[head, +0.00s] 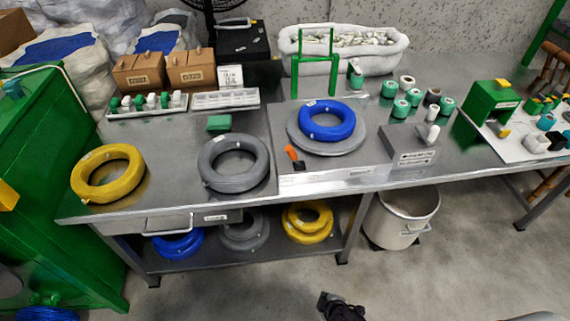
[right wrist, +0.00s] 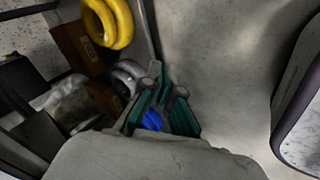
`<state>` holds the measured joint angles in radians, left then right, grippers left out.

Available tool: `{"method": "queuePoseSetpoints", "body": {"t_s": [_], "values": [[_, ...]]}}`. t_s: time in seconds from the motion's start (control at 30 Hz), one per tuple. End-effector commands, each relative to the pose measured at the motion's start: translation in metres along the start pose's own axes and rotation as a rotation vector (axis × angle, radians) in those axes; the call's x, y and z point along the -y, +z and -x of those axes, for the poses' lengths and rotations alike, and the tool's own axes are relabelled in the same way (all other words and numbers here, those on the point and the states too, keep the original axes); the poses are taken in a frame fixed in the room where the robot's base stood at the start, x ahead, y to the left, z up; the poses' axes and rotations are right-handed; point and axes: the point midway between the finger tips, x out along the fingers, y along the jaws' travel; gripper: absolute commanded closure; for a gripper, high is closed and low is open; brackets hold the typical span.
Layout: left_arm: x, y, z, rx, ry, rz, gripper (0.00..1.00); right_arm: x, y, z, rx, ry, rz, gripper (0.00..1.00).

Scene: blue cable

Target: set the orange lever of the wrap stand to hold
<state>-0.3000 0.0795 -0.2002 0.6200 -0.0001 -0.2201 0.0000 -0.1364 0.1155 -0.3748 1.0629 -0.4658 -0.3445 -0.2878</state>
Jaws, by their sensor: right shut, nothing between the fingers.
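The wrap stand (head: 285,115) is a grey plate on the metal table with a round turntable (head: 352,147). A blue cable coil (head: 327,120) lies flat on the turntable. The orange lever (head: 291,153) stands at the plate's front left on a small dark base, tilted up and to the left. Its setting cannot be read. My right gripper (head: 340,306) is at the bottom of the head view, low in front of the table and well away from the lever. It is shut and empty; its teal fingers (right wrist: 158,98) show in the right wrist view. My left gripper is out of view.
Yellow (head: 108,173) and grey (head: 233,163) coils lie left of the stand. A green frame (head: 315,62) stands behind the turntable. A grey block with a white handle (head: 430,133) and tape rolls are to the right. A bin (head: 402,217) stands under the table.

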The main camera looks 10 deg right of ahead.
Motion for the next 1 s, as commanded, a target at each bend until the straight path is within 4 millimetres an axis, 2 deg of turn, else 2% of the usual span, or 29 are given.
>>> {"method": "queuePoseSetpoints", "body": {"t_s": [0.03, 0.13, 0.2, 0.3, 0.4, 0.5, 0.63, 0.73, 1.0], "values": [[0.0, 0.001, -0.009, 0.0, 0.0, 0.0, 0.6, -0.034, -0.032, -0.004, -0.047, 0.079, 0.11, 1.0], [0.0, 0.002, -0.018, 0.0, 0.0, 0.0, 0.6, -0.097, -0.093, 0.01, -0.113, 0.246, 0.336, 1.0], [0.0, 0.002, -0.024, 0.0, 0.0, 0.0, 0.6, -0.137, -0.135, 0.028, -0.143, 0.374, 0.48, 1.0], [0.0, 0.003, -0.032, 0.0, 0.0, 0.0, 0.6, -0.184, -0.187, 0.063, -0.163, 0.556, 0.652, 1.0], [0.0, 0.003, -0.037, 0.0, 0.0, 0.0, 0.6, -0.218, -0.225, 0.1, -0.16, 0.713, 0.778, 1.0], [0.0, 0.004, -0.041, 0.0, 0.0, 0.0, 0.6, -0.239, -0.25, 0.13, -0.149, 0.829, 0.857, 1.0], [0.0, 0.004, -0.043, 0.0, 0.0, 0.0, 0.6, -0.251, -0.266, 0.153, -0.136, 0.909, 0.907, 1.0], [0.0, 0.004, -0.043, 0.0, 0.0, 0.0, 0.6, -0.255, -0.27, 0.159, -0.133, 0.928, 0.918, 1.0], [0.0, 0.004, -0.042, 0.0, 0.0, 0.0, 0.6, -0.255, -0.269, 0.158, -0.133, 0.926, 0.917, 1.0]]}}
